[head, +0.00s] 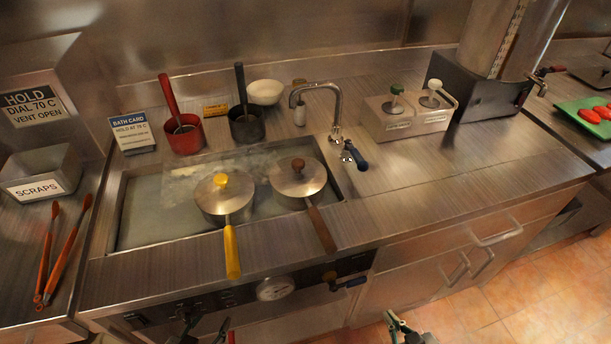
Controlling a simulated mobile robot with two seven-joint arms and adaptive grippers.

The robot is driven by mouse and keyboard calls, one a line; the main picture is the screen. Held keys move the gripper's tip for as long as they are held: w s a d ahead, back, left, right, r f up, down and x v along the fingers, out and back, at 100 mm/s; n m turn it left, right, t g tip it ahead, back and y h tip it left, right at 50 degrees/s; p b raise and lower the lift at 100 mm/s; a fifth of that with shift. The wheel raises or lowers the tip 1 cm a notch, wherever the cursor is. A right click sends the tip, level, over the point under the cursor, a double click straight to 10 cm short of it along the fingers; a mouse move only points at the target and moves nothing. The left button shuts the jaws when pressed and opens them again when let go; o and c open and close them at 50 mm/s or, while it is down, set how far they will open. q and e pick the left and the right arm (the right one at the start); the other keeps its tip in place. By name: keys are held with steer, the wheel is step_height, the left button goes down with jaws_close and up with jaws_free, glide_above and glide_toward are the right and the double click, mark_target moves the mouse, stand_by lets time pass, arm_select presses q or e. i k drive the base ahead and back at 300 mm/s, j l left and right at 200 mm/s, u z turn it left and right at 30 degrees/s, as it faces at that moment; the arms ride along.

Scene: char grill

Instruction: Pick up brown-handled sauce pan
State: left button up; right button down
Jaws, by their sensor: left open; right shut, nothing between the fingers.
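The brown-handled sauce pan (298,178) is lidded with a brown knob and sits in the water bath (150,205). Its brown handle (321,229) points toward the counter's front edge. A similar pan with a yellow handle and yellow knob (222,195) sits just left of it. My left gripper (205,332) is open at the bottom edge, in front of the counter and left of both handles, partly cut off. My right gripper (402,327) is shut and empty at the bottom edge, right of the brown handle. Both are apart from the pans.
A faucet (335,110) stands behind the brown-handled pan, with a blue-handled valve (354,156) to its right. Red (185,133) and black (246,124) pots stand behind the bath. Tongs (62,250) lie at left. The right counter (450,170) has free room.

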mark_target(309, 209)
steer(key=k+l, duration=0.1)
steer(key=l, duration=0.35)
steer(key=k+l, duration=0.1)
steer(key=l, duration=0.35)
steer(key=k+l, duration=0.1)
steer(key=l, duration=0.35)
steer(key=k+l, duration=0.15)
steer(key=l, duration=0.3)
steer(key=k+l, duration=0.1)
steer(key=l, duration=0.35)
steer(key=i+j, duration=0.1)
steer(key=i+u, duration=0.05)
